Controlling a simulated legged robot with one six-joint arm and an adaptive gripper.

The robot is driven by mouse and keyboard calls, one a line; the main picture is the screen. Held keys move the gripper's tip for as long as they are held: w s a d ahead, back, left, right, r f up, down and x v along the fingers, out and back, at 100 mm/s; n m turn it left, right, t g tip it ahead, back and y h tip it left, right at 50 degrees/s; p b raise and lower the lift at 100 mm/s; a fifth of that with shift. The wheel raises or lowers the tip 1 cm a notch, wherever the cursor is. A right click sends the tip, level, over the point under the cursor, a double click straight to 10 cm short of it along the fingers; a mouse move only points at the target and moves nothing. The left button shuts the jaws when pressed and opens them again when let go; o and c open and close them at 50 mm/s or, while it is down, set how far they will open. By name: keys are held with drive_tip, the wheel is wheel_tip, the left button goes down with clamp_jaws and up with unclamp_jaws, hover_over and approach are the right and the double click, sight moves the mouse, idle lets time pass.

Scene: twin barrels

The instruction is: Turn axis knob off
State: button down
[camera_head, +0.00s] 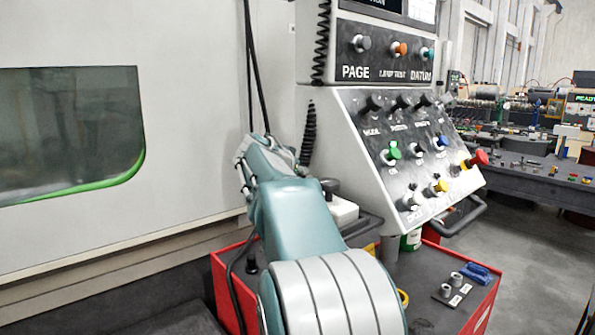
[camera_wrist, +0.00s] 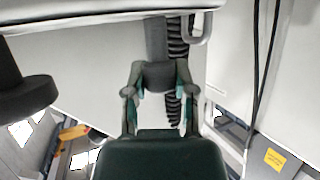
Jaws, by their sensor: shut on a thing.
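In the wrist view my gripper (camera_wrist: 156,92) is in the middle, its two fingers closed in on a dark grey knob-like part (camera_wrist: 156,45). This part may be the axis knob, but no label on it can be read. A larger black round knob (camera_wrist: 25,95) stands apart at the left edge. In the head view my arm hides my gripper and the part it holds. Beyond the arm, a small white box (camera_head: 343,211) shows partly, with a dark round piece (camera_head: 330,186) at its top.
The sloped control panel (camera_head: 420,115) with several coloured knobs stands right of my arm. A black coiled cable (camera_head: 309,135) hangs beside it and shows close behind my gripper in the wrist view (camera_wrist: 177,50). A red-edged cart (camera_head: 485,308) is below. A grey handle (camera_head: 465,217) juts out under the panel.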

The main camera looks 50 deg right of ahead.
drive_tip(key=shift+d+n+t+y, duration=0.1)
drive_tip(key=shift+n+t+y, duration=0.9)
drive_tip(key=shift+n+t, duration=0.95)
drive_tip(key=shift+t, duration=0.25)
drive_tip(key=shift+n+t+y, duration=1.5)
drive_tip(key=shift+n+y, duration=0.7)
drive_tip(key=shift+n, duration=0.05)
drive_tip(key=shift+c, duration=2.1)
unclamp_jaws()
drive_tip(key=v, duration=1.2)
drive_tip(key=shift+f, duration=0.15)
